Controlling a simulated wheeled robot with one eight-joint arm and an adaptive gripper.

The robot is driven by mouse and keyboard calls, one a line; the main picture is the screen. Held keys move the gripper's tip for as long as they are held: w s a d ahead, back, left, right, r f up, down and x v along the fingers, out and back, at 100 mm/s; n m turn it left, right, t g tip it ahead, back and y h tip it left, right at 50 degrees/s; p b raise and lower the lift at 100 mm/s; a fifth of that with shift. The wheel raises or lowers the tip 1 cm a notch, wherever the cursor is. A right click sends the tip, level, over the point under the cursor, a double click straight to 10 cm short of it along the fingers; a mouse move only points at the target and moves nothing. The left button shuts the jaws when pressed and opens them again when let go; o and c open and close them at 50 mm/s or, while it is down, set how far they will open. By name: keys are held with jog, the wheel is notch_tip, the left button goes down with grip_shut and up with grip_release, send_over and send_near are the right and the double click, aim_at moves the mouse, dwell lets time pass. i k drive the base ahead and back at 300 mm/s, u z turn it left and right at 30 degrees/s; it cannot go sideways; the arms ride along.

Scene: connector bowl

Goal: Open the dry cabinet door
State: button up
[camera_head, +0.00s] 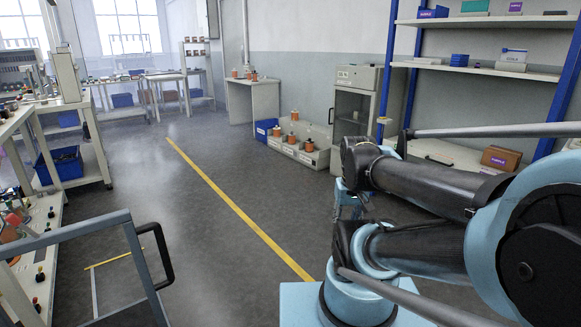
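A framed panel (132,246) with a grey-blue frame and a black bar handle (159,254) stands close at the lower left. The floor shows through it, and its lower part is cut off by the picture edge. It may be the dry cabinet door, but I cannot tell. A pale cabinet (355,103) with a glazed-looking front stands farther off by the back wall, and its front looks shut. My folded arm fills the lower right and hides the lower part of that cabinet. My gripper's fingers do not show.
A bench (62,104) with a blue bin (66,165) stands at the left. A blue-framed shelf (480,66) stands at the right. Orange-topped items sit on a low stand (307,153). The grey floor along the yellow line (228,200) is clear.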

aim_at(373, 93)
jog(key=i, duration=1.3)
jog(key=z, duration=0.35)
jog(key=i, duration=1.45)
jog(key=z, duration=0.55)
jog(key=i, duration=0.85)
jog(key=z, duration=0.15)
